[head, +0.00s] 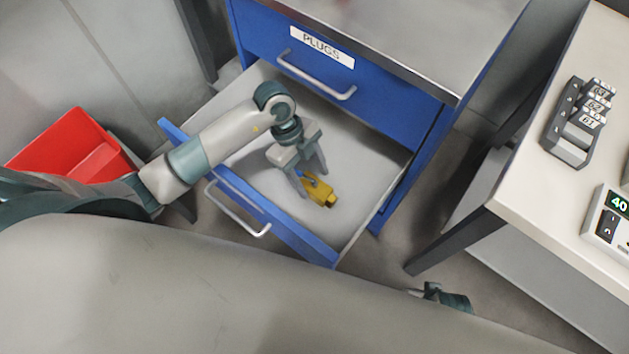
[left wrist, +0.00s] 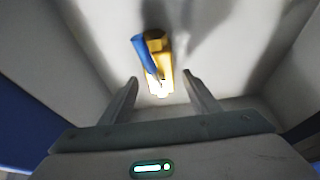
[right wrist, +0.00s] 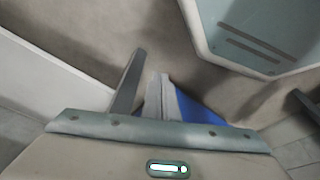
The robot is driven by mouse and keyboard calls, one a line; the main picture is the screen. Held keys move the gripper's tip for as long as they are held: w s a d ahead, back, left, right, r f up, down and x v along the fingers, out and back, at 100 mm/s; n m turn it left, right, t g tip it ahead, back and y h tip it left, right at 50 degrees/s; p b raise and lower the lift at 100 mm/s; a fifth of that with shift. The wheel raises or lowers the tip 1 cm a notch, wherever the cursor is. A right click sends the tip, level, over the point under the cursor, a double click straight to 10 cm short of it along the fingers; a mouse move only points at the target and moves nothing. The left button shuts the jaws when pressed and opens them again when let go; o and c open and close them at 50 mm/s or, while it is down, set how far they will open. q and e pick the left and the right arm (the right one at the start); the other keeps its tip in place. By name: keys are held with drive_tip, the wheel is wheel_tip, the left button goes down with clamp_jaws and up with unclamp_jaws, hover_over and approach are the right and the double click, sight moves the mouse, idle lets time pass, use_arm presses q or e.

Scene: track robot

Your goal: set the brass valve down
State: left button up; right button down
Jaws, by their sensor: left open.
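The brass valve (head: 322,194), yellow with a blue handle, lies on the floor of the open drawer (head: 372,166). In the left wrist view the valve (left wrist: 157,51) lies ahead of the fingertips, its near end roughly between them. My left gripper (head: 311,183) is down inside the drawer, open, its fingers (left wrist: 160,85) apart and no finger seen touching the valve. My right gripper (right wrist: 150,65) is outside the drawer over the grey floor. In its view one finger stands clear beside a grey-and-blue edge, and its opening cannot be told.
A closed blue drawer labelled PLUGS (head: 322,47) is above the open one. A red bin (head: 75,146) stands at left. At right a table (head: 535,165) bears a block of numbered pieces (head: 580,120) and a device reading 40 (head: 612,222).

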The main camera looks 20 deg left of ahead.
use_arm(q)
drive_tip(key=v, duration=0.8)
drive_tip(key=shift+r, duration=0.4)
use_arm(e)
drive_tip(key=shift+f, duration=1)
